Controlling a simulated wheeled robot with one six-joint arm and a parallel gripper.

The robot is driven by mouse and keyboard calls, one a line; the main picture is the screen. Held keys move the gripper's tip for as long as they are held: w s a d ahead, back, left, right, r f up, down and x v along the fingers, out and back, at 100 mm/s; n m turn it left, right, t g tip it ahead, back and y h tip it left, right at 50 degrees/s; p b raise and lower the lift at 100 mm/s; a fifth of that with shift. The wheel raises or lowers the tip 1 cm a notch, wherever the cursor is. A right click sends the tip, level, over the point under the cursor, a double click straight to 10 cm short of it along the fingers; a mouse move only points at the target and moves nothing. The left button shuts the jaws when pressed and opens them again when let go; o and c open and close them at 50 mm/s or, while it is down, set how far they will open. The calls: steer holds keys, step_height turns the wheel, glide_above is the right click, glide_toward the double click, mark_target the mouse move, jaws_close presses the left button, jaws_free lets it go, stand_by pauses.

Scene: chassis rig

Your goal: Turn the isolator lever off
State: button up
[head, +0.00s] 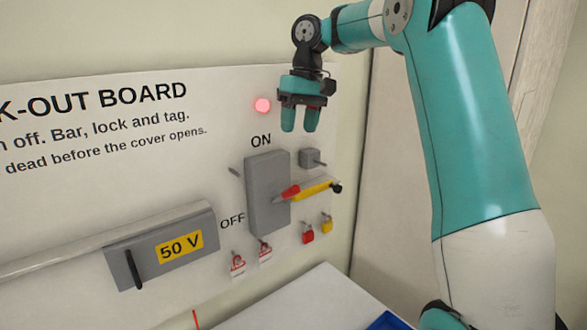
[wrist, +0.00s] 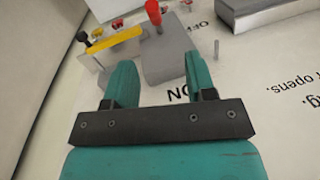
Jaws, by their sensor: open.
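The isolator is a grey box (head: 267,205) on the white board, with ON printed above it and OFF at its lower left. Its red-handled lever (head: 290,192) juts out from the box front; I cannot tell its exact angle. The red handle also shows at the top of the wrist view (wrist: 153,12), beyond the fingertips. My gripper (head: 303,122) is open and empty, above and right of the box in the head view, fingers pointing down. In the wrist view the gripper (wrist: 160,75) has the grey box beyond and between its two teal fingers, apart from the lever.
A yellow bar (head: 315,188) with a black knob sits right beside the lever. A red lamp (head: 262,105) glows above. Red (head: 307,232) and yellow (head: 327,223) padlocks and tags (head: 237,263) hang below. A grey 50 V cover (head: 160,246) is at left.

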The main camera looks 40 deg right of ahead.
mark_target(293, 192)
steer(key=f+b, duration=0.3)
steer(key=f, duration=0.2)
steer(key=f+b, duration=0.3)
steer(key=f, duration=0.2)
steer(key=a+f+b, duration=0.1)
steer(key=f+b, duration=0.2)
steer(key=f, duration=0.2)
steer(key=shift+w+a+f, duration=0.1)
steer(key=shift+w+f, duration=0.1)
steer(key=shift+f, duration=0.65)
steer(key=shift+a, duration=0.1)
jaws_close()
